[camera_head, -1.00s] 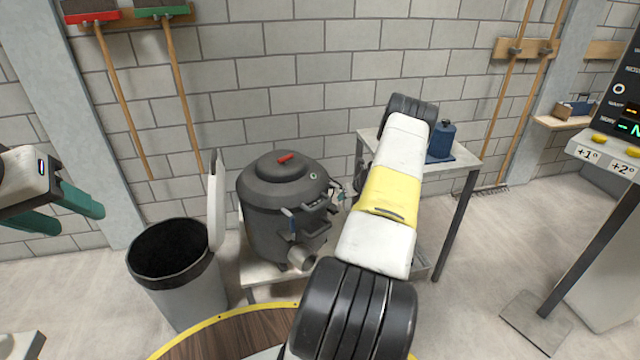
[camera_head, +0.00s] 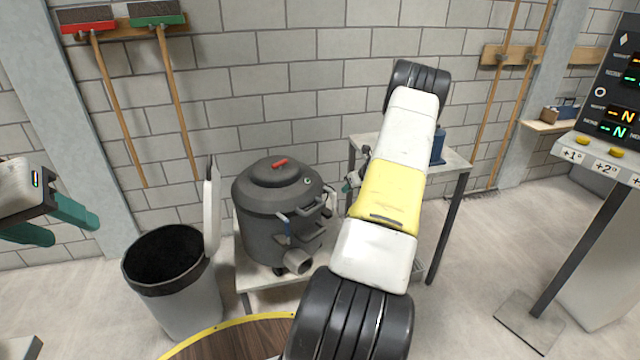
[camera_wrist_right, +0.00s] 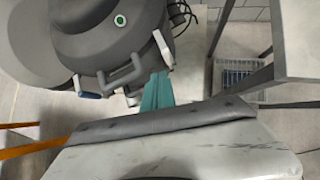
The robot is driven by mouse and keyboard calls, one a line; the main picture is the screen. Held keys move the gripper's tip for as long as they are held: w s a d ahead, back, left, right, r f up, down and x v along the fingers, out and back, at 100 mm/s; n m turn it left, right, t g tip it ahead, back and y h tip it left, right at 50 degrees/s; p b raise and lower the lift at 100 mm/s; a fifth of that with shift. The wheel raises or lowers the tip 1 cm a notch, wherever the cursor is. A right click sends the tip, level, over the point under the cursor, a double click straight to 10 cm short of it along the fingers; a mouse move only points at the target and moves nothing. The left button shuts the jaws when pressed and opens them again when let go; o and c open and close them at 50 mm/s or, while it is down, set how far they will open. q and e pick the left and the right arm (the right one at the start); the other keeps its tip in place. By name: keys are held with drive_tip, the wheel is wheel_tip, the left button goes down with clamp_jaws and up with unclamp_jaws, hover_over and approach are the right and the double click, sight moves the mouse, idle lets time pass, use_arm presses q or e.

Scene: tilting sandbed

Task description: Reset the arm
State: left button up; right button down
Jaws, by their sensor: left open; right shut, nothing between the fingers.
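My left gripper (camera_head: 60,222), with teal fingers spread apart, is open and empty at the left edge of the head view. My right arm, white and yellow with black joints, stretches up through the middle of the head view and hides part of the bench behind it. In the right wrist view my right gripper (camera_wrist_right: 157,92) shows its teal fingertips together, shut and empty. They appear in front of the dark grey drum-shaped machine (camera_wrist_right: 105,30); I cannot tell whether they touch it.
The machine (camera_head: 265,222) stands on a low stand. An open black-lined bin (camera_head: 185,305) is to its left. A grey metal bench (camera_head: 450,165) holds a blue canister (camera_head: 438,147). A control console (camera_head: 612,110) stands at the right. A yellow-rimmed wooden round (camera_head: 235,338) is in front.

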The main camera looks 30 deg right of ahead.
drive_tip(key=shift+r, duration=0.2)
idle(0.4)
drive_tip(key=a+r+n+y, duration=0.2)
drive_tip(key=a+r+n, duration=0.8)
drive_tip(key=a+r, duration=0.65)
drive_tip(key=s+a+r+n+g, duration=0.1)
drive_tip(key=s+a+r+n, duration=0.25)
drive_tip(key=a+r, duration=0.2)
drive_tip(key=s+a+r+n, duration=0.2)
drive_tip(key=a+r+n, duration=0.3)
drive_tip(key=r, duration=0.2)
drive_tip(key=s+a+r+n, duration=0.6)
drive_tip(key=s+a+n, duration=0.15)
drive_tip(key=s, duration=0.35)
drive_tip(key=s+a+n+h, duration=0.1)
drive_tip(key=s+a+n, duration=0.3)
drive_tip(key=s+n, duration=0.6)
drive_tip(key=s, duration=0.6)
drive_tip(key=shift+r+g, duration=0.3)
drive_tip(key=shift+a, duration=0.1)
